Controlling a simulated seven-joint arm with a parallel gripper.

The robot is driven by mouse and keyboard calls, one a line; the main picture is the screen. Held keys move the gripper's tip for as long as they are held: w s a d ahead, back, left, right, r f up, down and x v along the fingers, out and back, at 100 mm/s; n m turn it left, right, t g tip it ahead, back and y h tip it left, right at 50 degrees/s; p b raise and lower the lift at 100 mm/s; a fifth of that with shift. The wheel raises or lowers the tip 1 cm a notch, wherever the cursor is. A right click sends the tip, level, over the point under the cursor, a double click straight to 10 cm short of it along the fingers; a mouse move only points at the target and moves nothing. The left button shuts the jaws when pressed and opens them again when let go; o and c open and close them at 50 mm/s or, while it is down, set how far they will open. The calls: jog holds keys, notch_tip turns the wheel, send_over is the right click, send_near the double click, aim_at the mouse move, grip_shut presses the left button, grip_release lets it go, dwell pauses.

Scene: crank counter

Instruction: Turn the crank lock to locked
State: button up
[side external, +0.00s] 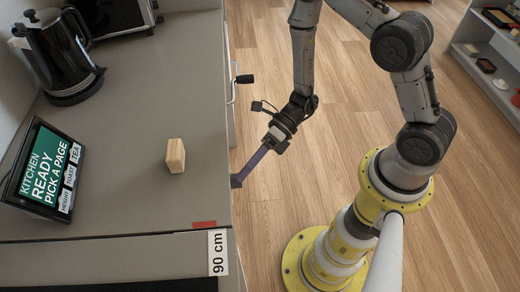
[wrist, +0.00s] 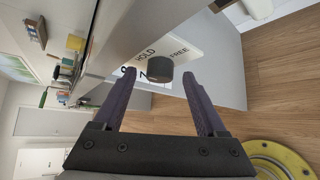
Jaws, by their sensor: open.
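In the wrist view, a dark round knob (wrist: 160,69), apparently the crank lock, stands out from the counter's front. A white label (wrist: 183,45) behind it reads HOLD and FREE; part of it is hidden by the knob. My gripper (wrist: 158,81) is open, with one purple finger on each side of the knob in the picture. I cannot tell whether either finger touches it, or which word the lock points at. In the side external view, my gripper (side external: 240,178) reaches the counter's front edge, where a dark piece shows at its tips.
A crank with a black handle (side external: 244,79) sticks out from the counter's front, farther back. On the counter (side external: 130,110) are a wooden block (side external: 175,156), a black kettle (side external: 60,55) and a tablet (side external: 47,170).

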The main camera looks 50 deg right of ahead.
jog(key=v, duration=1.3)
jog(key=s+a+r+n+g+h, duration=0.1)
jog(key=s+a+r+n+h, duration=0.15)
jog(key=r+n, duration=0.45)
jog(key=s+a+r+n+h, duration=0.1)
jog(key=s+r+n+h, duration=0.2)
jog(key=r+n, duration=0.4)
jog(key=s+d+r+n+t+h, duration=0.2)
jog(key=s+d+r+n+h, duration=0.1)
jog(key=n, duration=0.6)
jog(key=s+d+r+n+t+h, duration=0.3)
jog(key=d+n+h, duration=0.1)
jog(key=d+n, duration=0.3)
jog(key=shift+s+n+h, duration=0.25)
jog(key=shift+n+h, duration=0.1)
jog(key=shift+n, duration=0.55)
